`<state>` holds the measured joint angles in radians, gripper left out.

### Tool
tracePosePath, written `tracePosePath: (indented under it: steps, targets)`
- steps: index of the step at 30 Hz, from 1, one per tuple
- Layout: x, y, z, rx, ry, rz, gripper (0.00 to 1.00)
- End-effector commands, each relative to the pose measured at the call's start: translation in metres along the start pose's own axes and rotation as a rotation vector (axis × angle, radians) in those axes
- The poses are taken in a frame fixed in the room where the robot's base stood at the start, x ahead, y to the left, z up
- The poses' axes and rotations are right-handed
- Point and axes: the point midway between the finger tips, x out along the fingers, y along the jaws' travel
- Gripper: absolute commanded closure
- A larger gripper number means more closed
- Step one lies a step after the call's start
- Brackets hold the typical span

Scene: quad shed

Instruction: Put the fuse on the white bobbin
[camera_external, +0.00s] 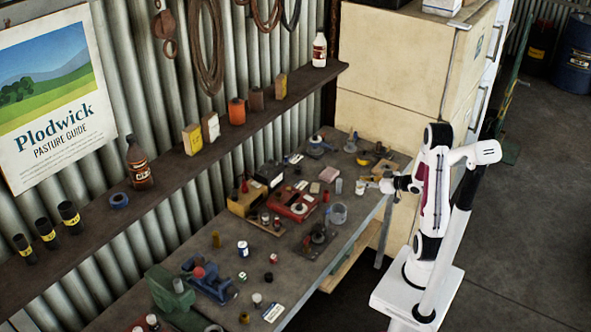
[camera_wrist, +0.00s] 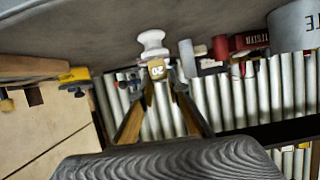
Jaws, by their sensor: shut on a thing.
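The white bobbin (camera_wrist: 152,38) stands on the grey bench top, which is at the top of the upside-down wrist view. It also shows as a small pale shape beside my gripper in the external view (camera_external: 360,187). The fuse (camera_wrist: 157,70) is a small tan block marked "20". It is between the tips of my gripper (camera_wrist: 164,88), which is shut on it. In the wrist view the fuse overlaps the bobbin's free end; I cannot tell whether they touch. In the external view my gripper (camera_external: 373,184) is low over the bench's right edge, and the fuse is too small to make out.
Cream cabinets (camera_external: 400,70) stand behind.

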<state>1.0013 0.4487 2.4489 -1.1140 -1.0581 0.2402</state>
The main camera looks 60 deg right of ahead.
Motion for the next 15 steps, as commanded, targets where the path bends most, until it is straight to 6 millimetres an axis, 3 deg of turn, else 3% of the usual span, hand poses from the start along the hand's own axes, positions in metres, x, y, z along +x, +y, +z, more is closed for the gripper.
tracePosePath:
  steps: [11,13,14,15]
  targets:
    - [0.0012,-0.0002,0.0028,0.001,0.0,-0.001,0.95]
    - [0.0012,-0.0002,0.0029,0.001,0.0,-0.001,0.74]
    - [0.0012,-0.0002,0.0029,0.001,0.0,-0.001,0.67]
    - [0.0012,-0.0002,0.0028,0.001,0.0,-0.001,0.67]
